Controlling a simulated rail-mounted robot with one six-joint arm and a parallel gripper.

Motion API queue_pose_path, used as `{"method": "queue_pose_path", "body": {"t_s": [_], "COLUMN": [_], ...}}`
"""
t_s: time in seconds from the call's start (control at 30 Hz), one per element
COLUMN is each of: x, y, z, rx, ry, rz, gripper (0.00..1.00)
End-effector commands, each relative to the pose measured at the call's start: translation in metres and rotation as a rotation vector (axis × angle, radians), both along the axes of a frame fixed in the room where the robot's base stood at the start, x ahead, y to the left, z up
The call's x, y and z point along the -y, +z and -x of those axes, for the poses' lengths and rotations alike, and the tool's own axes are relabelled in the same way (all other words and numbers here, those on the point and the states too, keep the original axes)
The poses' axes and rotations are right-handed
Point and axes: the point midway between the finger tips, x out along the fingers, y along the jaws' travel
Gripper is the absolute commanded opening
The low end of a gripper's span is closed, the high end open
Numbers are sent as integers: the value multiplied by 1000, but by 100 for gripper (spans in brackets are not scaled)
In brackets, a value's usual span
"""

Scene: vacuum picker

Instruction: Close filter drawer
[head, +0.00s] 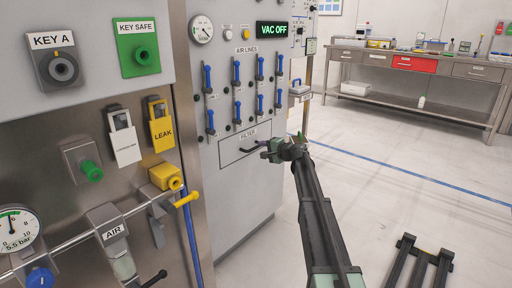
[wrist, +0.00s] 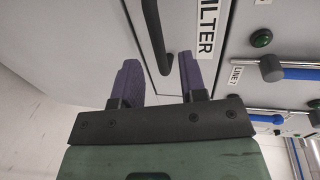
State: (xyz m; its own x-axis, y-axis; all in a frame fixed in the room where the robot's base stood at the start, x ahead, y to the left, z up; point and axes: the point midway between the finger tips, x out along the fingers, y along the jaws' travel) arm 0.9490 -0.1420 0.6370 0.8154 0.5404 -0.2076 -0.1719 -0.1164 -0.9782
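The filter drawer (head: 232,156) is a pale front panel with a black bar handle, low on the grey vacuum cabinet. A FILTER label (head: 248,135) sits above its handle. The front looks flush or nearly flush; I cannot tell if a small gap remains. My gripper (head: 267,152) is at the right end of the handle. In the wrist view its two purple fingers (wrist: 163,75) are spread apart, with the drawer handle's end (wrist: 157,35) showing between and beyond them. Contact with the handle or drawer front cannot be made out.
Blue-handled air line valves (head: 237,105) stand in rows above the drawer. The VAC OFF display (head: 273,29) is higher up. At left are a LEAK tag (head: 161,133) and pipework. A steel workbench (head: 400,72) stands far right, with open floor before it.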

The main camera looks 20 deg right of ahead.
Motion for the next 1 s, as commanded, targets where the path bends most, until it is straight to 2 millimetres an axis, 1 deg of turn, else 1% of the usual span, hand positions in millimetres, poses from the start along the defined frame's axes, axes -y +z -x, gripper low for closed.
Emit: {"method": "queue_pose_path", "body": {"t_s": [0.03,0.1,0.23,0.33,0.7,0.77,0.83,0.87,0.9,0.97,1.0], "x": [6,15,25,28,28,23,14,9,-1,-24,-39], "y": [6,9,11,12,11,6,-10,-19,-32,-51,-64], "z": [14,26,40,43,43,48,72,89,116,165,201], "rx": [0,0,0,0,1,-11,-56,-84,-129,-210,-271], "ry": [-1,-1,1,1,5,41,107,140,190,285,353], "rz": [0,0,1,1,4,37,141,196,280,417,514], "gripper": [39,39,39,39,39,39,39,39,39,39,39]}}
